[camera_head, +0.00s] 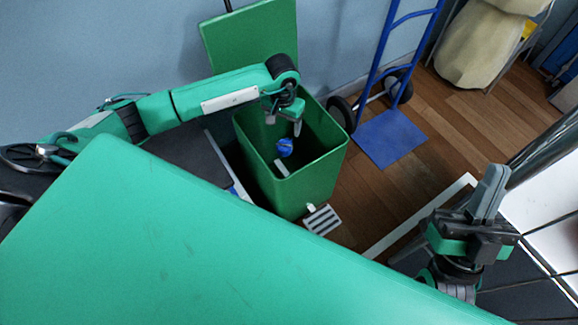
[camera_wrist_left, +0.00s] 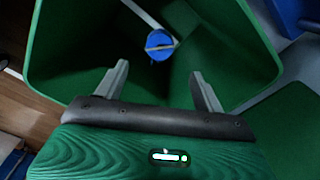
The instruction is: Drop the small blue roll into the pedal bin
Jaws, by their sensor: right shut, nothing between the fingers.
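The green pedal bin (camera_head: 292,192) stands open on the floor, its lid (camera_head: 252,42) raised against the wall. The small blue roll (camera_head: 285,147) is inside the bin's opening, below my left gripper (camera_head: 284,126). In the left wrist view the blue roll (camera_wrist_left: 159,45) is beyond the fingertips, apart from them. I cannot tell whether it rests on the bottom or is in the air. The left wrist view shows my left gripper (camera_wrist_left: 161,80) open, fingers wide apart and empty, over the bin (camera_wrist_left: 235,50). My right gripper (camera_head: 490,190) is shut and empty at the right, away from the bin.
A striped pedal (camera_head: 321,219) juts from the bin's front. A blue hand truck (camera_head: 388,138) stands right of the bin by the wall. A pale sack-like object (camera_head: 484,45) is at the upper right. Wooden floor (camera_head: 425,185) is clear between the bin and my right arm.

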